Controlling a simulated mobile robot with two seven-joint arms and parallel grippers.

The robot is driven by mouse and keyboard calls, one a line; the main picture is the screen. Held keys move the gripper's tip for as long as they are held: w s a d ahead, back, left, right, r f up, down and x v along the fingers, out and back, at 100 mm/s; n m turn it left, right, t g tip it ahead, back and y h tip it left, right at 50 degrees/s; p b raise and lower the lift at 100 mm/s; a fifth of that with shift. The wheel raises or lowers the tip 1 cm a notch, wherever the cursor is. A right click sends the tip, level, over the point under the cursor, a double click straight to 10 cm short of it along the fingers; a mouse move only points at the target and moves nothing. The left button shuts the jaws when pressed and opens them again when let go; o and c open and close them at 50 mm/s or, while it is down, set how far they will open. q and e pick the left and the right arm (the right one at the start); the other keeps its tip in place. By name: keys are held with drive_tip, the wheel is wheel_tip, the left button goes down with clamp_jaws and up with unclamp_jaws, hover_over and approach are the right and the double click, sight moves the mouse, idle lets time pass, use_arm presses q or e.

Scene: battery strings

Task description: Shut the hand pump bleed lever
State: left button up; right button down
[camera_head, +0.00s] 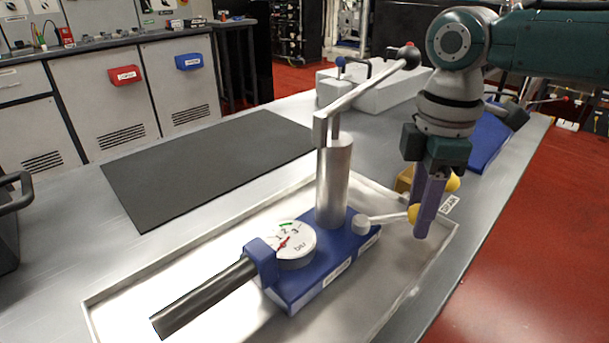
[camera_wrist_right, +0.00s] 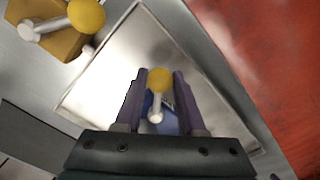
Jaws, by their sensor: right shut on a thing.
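The blue-based hand pump (camera_head: 333,185) stands in a shallow tray (camera_head: 130,300). Its bleed lever (camera_head: 385,218) is a pale rod running right from a round pivot at the foot of the pump cylinder and ending in a yellow knob (camera_head: 413,213). My right gripper (camera_head: 424,222) reaches down from above and is shut on the bleed lever at its knob. In the right wrist view the yellow knob (camera_wrist_right: 160,79) lies between my two purple fingers, with the pale rod (camera_wrist_right: 156,108) below it. My left gripper is out of view.
The pump handle (camera_head: 365,90) slants up towards my right arm. A pressure gauge (camera_head: 296,239) sits on the base. A dark mat (camera_head: 210,165) lies behind left.

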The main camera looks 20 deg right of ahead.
use_arm(q)
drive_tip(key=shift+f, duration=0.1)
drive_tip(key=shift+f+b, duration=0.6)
drive_tip(key=shift+b, duration=0.1)
use_arm(e)
drive_tip(key=shift+w+d+f+n, duration=0.15)
drive_tip(key=shift+w+n, duration=0.35)
drive_tip(key=shift+n, duration=0.3)
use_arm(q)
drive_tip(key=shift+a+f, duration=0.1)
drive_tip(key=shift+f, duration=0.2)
use_arm(e)
drive_tip(key=shift+w+d+n, duration=0.1)
drive_tip(key=shift+w+n, duration=0.15)
drive_tip(key=shift+n, duration=0.15)
use_arm(q)
drive_tip(key=shift+b, duration=0.35)
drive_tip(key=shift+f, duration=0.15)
use_arm(e)
drive_tip(key=shift+w, duration=0.15)
drive_tip(key=c, duration=0.6)
unclamp_jaws()
drive_tip(key=shift+o, duration=0.2)
